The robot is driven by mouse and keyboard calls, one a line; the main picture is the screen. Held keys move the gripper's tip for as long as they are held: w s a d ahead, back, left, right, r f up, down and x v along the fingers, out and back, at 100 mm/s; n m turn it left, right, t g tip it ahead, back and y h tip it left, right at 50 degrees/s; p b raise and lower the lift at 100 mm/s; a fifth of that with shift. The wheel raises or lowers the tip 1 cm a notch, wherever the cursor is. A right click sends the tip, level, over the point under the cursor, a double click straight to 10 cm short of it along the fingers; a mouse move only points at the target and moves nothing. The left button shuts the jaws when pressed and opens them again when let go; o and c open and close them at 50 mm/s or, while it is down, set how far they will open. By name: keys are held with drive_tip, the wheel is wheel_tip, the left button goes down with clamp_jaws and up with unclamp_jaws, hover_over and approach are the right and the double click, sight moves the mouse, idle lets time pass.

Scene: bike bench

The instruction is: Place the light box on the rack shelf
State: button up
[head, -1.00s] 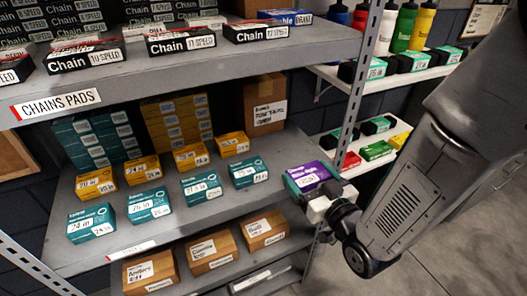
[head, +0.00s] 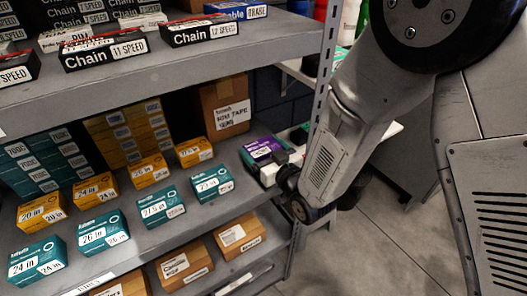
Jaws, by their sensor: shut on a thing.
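A purple and green box (head: 264,148) with a white label is at the right end of the middle rack shelf (head: 222,211). My gripper (head: 276,163) is shut on this box from the right, close to the rack's upright post. The box is beside the row of teal and orange boxes, just right of a teal box. I cannot tell whether its underside touches the shelf. My fingertips are partly hidden by the box and the wrist.
Orange boxes (head: 149,171) and teal boxes (head: 161,208) stand in rows on the middle shelf. A cardboard carton (head: 224,110) stands behind. The upper shelf (head: 170,72) with chain boxes overhangs. The metal upright (head: 324,75) is close to my arm. Brown boxes (head: 240,235) sit below.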

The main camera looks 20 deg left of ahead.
drive_tip(key=shift+f, duration=0.75)
drive_tip(key=o, duration=0.9)
drive_tip(key=shift+f, duration=0.1)
